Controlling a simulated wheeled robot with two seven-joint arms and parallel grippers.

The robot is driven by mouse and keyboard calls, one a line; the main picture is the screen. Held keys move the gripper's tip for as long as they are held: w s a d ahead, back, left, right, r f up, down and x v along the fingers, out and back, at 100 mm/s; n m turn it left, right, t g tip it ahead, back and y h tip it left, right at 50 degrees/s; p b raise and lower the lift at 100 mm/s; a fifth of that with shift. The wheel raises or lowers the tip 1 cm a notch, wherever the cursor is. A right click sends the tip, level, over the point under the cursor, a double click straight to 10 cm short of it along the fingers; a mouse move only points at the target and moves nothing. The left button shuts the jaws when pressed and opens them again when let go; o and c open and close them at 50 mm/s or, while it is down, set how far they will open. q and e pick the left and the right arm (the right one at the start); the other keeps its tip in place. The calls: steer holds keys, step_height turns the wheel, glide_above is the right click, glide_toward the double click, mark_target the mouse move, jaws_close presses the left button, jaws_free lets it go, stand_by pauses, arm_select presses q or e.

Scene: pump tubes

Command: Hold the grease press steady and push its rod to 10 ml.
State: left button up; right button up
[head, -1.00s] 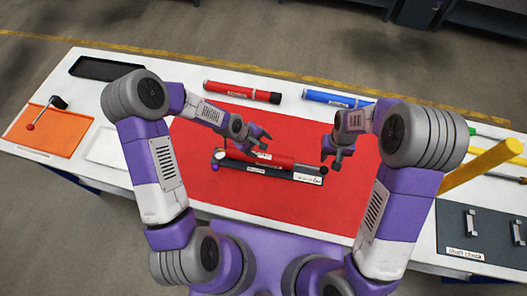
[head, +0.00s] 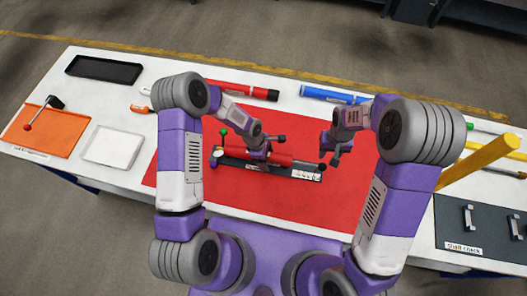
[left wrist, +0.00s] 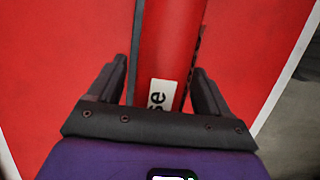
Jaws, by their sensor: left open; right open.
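The grease press (head: 284,160) is a red tube lying in a dark stand (head: 234,165) on the red mat, with a white label at the stand's right end. My left gripper (head: 260,154) is over the tube's middle. In the left wrist view, its open fingers (left wrist: 165,85) are on either side of the red tube (left wrist: 170,45), with a gap showing at the left finger. A white label there reads "se". My right gripper (head: 336,158) is open and empty, just right of the press's dark right end (head: 322,167). The rod's scale reading is too small to read.
A red tube (head: 240,91) and a blue tube (head: 328,95) lie behind the mat (head: 340,205). A black tray (head: 103,69), an orange board (head: 45,135) and a white tray (head: 113,147) are at left. A yellow bar (head: 482,158) and a dark panel (head: 480,228) are at right.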

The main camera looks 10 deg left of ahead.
arm_select(q)
steer(key=shift+x, duration=0.9)
steer(key=shift+c, duration=0.4)
